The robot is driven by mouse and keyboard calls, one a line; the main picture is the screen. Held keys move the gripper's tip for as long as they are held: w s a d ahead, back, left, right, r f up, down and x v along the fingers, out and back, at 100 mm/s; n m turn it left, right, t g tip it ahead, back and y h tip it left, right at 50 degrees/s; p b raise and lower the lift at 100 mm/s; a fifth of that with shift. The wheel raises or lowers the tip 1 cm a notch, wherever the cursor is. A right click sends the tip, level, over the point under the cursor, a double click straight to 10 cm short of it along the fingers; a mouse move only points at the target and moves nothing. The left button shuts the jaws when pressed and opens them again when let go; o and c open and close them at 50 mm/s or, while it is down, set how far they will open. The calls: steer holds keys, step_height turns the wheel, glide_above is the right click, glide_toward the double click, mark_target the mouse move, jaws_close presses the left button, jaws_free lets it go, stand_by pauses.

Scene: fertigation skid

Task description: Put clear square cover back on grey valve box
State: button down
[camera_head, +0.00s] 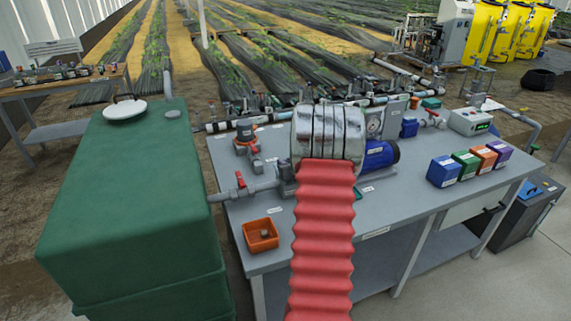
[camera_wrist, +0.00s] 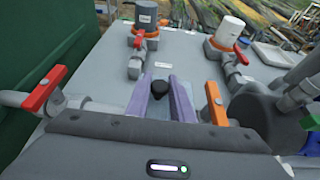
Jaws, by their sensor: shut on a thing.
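In the wrist view my gripper (camera_wrist: 162,92) has two purple fingers, one on each side of a small black knob (camera_wrist: 160,87). Below the knob, a pale bluish see-through patch shows between the fingers. It looks like part of the clear square cover (camera_wrist: 160,109), whose edges I cannot make out. The gripper is shut on it, over the grey bench top. In the head view my red-sleeved arm hides the gripper and the cover. A grey box (camera_head: 394,107) stands at the back of the bench beside a round gauge; I cannot tell if it is the valve box.
A red-handled valve (camera_wrist: 45,88) and an orange lever (camera_wrist: 215,102) flank my gripper. A blue-ended motor (camera_head: 381,154) lies right of my arm. An orange tray (camera_head: 261,234) sits at the front left. Several coloured boxes (camera_head: 444,171) line the right. A green tank (camera_head: 140,190) adjoins the bench.

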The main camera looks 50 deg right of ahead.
steer(key=shift+f, duration=0.35)
steer(key=c, duration=1.5)
jaws_free()
steer(key=shift+c, duration=0.2)
steer(key=shift+r, duration=0.25)
steer(key=shift+s+a+r, duration=0.1)
steer(key=shift+s+r, duration=0.05)
steer(key=shift+r, duration=0.05)
steer(key=v, duration=1.1)
steer(key=shift+s, duration=0.35)
steer(key=shift+s+a, duration=0.1)
